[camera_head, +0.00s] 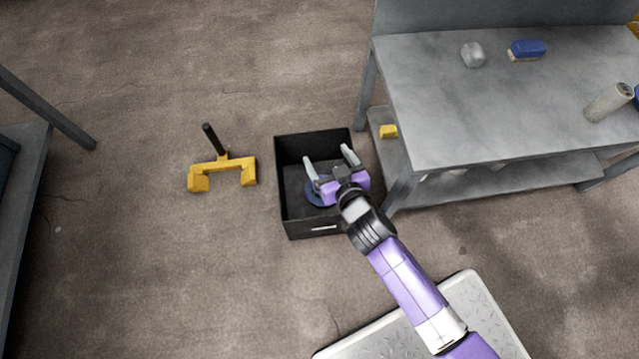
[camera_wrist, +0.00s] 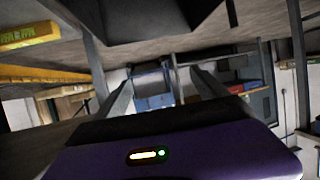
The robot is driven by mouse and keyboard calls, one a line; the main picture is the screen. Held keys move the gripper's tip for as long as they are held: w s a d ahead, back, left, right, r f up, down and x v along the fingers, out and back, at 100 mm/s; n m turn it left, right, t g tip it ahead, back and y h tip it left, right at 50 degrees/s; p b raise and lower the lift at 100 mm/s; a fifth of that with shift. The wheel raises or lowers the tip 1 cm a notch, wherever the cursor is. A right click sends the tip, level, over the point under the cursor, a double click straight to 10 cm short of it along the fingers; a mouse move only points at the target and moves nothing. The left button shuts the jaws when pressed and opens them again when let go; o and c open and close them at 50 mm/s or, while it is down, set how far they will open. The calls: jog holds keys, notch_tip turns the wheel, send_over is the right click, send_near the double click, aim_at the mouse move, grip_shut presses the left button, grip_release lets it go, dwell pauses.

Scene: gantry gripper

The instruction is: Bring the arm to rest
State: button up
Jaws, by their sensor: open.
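My gripper (camera_head: 332,172) is at the end of my purple arm in the head view. Its two grey fingers are spread apart with nothing between them. In the head view it shows over the black open box (camera_head: 284,212) on the floor; its height above the box is hard to tell. A blue round thing (camera_head: 314,195) lies in the box, partly hidden by my gripper. In the wrist view the two fingers (camera_wrist: 160,90) reach forward, apart and empty, toward distant shelving.
A grey metal table (camera_head: 450,110) stands right of the box, with a blue brush (camera_head: 527,49), a grey lump (camera_head: 473,55) and a cylinder (camera_head: 608,102) on top. A yellow block (camera_head: 388,131) is on its lower shelf. A yellow forked tool (camera_head: 222,170) stands on the floor left.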

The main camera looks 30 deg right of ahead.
jog(key=shift+v, duration=0.75)
